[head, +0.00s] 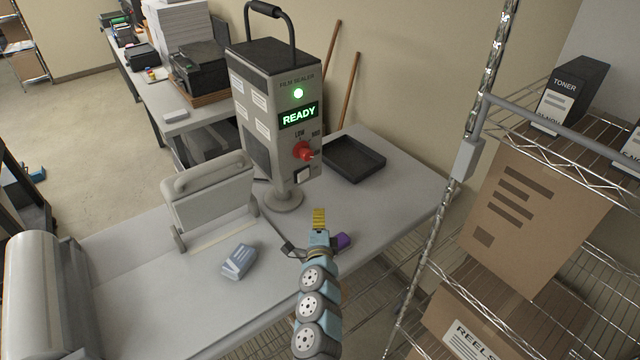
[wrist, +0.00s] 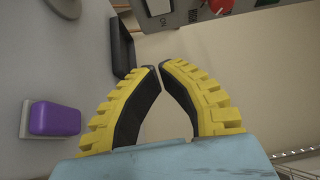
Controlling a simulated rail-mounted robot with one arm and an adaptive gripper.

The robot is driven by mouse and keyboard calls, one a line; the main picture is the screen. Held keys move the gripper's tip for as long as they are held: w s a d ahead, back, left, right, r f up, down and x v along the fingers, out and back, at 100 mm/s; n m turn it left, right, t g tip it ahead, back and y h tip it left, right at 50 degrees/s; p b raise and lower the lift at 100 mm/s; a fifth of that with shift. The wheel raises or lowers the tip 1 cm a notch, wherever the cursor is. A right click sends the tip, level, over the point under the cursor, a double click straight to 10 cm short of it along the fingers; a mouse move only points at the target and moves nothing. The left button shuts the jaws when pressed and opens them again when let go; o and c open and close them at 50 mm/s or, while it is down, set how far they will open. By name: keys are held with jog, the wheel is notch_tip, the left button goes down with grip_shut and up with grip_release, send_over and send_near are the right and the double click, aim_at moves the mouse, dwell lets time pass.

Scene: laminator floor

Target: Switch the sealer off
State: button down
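The film sealer (head: 262,140) stands upright on a round foot on the grey table. Its green lamp (head: 298,93) is lit and its display (head: 298,115) reads READY. A red knob (head: 303,151) sits below, with a white switch (head: 302,175) under it. The wrist view shows part of the red knob (wrist: 220,5) and the pale switch (wrist: 158,6) at its top edge. My gripper (head: 319,212) is in front of and below the sealer's panel, apart from it. In the wrist view its yellow fingers (wrist: 160,67) come together at the tips, with nothing between them.
A black tray (head: 354,158) lies right of the sealer. A purple block (head: 341,241) is beside my gripper, and a blue-grey item (head: 239,261) lies left. A grey hinged device (head: 208,195) stands left of the sealer. A wire shelf with cartons (head: 530,215) bounds the right.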

jog(key=shift+w+a+r, duration=0.15)
jog(key=shift+w+a, duration=0.05)
jog(key=shift+w, duration=0.1)
jog(key=b, duration=0.7)
send_near(307, 176)
jog(key=w+d, duration=0.3)
jog(key=shift+w+a+b, duration=1.3)
jog(key=shift+w+a, duration=0.1)
jog(key=shift+w, duration=0.25)
jog(key=shift+r, duration=0.1)
